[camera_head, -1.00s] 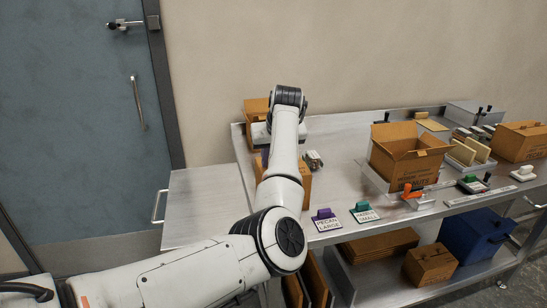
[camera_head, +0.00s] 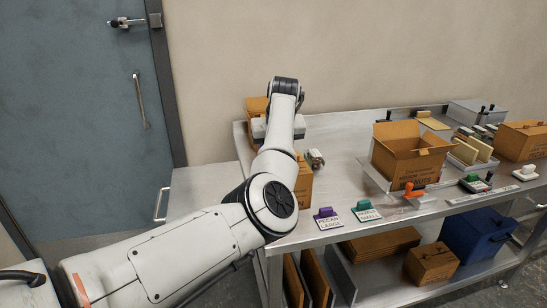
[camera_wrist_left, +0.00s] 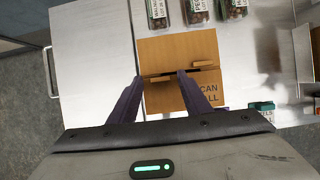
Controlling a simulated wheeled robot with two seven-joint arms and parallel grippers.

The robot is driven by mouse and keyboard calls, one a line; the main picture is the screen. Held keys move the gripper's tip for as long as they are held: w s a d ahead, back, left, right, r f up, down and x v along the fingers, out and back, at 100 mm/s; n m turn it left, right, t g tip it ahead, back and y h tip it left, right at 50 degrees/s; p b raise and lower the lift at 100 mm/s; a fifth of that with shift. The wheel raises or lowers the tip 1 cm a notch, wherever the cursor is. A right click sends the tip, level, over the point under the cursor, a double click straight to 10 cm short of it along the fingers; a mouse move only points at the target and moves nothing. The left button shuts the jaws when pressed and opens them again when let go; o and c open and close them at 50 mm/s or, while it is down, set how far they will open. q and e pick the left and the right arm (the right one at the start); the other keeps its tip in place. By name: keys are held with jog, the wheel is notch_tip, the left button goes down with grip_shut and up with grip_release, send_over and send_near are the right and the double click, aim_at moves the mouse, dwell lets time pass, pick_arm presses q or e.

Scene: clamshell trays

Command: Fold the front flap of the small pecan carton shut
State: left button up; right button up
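The small pecan carton (camera_wrist_left: 180,50) is brown cardboard in the left wrist view, with part of its printed label, "CAN" and "ALL", showing at lower right. A broad panel lies on its far side, and a narrow dark gap with small tabs crosses its middle. I cannot tell how far the front flap is folded. My left gripper (camera_wrist_left: 160,76) is open, its two dark purple fingers apart over the carton near the gap. Whether they touch it is unclear. In the head view my left arm hides most of the carton; a printed side (camera_head: 303,185) shows right of the arm. My right gripper is out of view.
Purple (camera_head: 326,216) and green (camera_head: 365,211) label stamps stand near the front edge. Several small packs (camera_wrist_left: 194,12) lie behind the pecan carton. A lower shelf holds folded cartons (camera_head: 380,245) and a blue bin (camera_head: 475,235).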

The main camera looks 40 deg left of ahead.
pick_arm(q)
jog(key=shift+r, duration=0.1)
jog(key=b+v, duration=0.2)
jog(key=v, duration=0.8)
jog(key=shift+d, duration=0.15)
